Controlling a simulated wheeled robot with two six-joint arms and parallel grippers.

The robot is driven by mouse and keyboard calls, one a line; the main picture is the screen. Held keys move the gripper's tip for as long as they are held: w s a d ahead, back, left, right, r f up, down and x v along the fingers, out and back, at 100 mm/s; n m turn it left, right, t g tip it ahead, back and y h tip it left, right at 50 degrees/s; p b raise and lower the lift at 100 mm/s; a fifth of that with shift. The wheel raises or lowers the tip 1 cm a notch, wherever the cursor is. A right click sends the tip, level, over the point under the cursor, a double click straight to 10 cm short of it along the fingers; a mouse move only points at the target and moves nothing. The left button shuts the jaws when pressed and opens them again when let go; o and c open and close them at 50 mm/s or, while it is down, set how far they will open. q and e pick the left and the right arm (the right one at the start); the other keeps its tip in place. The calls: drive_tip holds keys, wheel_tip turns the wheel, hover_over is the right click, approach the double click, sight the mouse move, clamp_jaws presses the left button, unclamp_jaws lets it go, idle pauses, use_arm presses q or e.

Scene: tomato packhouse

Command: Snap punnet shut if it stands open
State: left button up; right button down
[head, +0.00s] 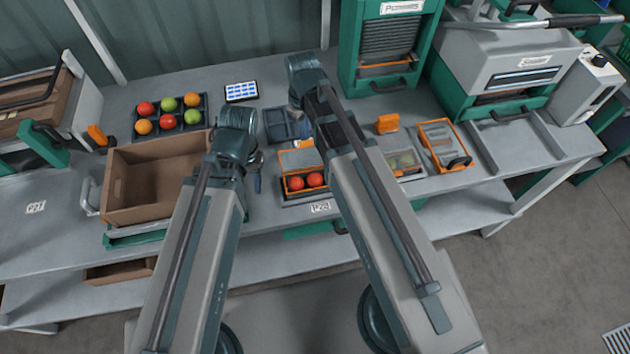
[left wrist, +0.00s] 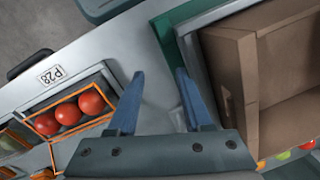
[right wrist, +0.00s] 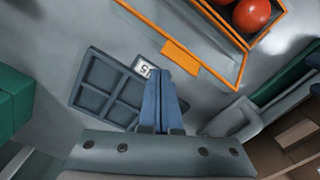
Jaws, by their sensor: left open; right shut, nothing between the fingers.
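The punnet (head: 283,187) is a clear box with an orange rim and red tomatoes in it, near the table's front edge by the P28 label. Its lid (head: 297,158) stands open, folded back on the far side. The lid's orange frame and tab (right wrist: 195,62) show in the right wrist view. The punnet also shows in the left wrist view (left wrist: 45,124). My left gripper (left wrist: 157,80) is open and empty, between the punnet and a brown crate. My right gripper (right wrist: 163,72) is shut and empty, above a dark divided tray beyond the lid.
The dark divided tray (right wrist: 92,82) lies behind the punnet. The brown crate (head: 140,190) stands left. A tray of red, green and orange tomatoes (head: 168,114) is at the back left. Another punnet (head: 404,172) and an orange-framed box (head: 446,144) stand right.

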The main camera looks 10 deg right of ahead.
drive_tip(key=shift+s, duration=0.1)
use_arm(q)
drive_tip(key=shift+w+r+p, duration=0.1)
drive_tip(key=shift+r+p, duration=0.65)
use_arm(e)
drive_tip(key=shift+s+r, duration=0.25)
drive_tip(key=shift+s, duration=0.65)
drive_tip(key=shift+s+r, duration=0.25)
drive_tip(key=shift+s, duration=0.65)
drive_tip(key=shift+s+r, duration=0.25)
drive_tip(key=shift+s, duration=0.65)
drive_tip(key=shift+w+r+p, duration=0.1)
drive_tip(key=shift+r+p, duration=0.3)
drive_tip(key=shift+r, duration=0.05)
use_arm(q)
wheel_tip(320, 180, up, 8)
drive_tip(key=p, duration=0.7)
use_arm(e)
wheel_tip(320, 180, up, 7)
drive_tip(key=shift+r, duration=0.1)
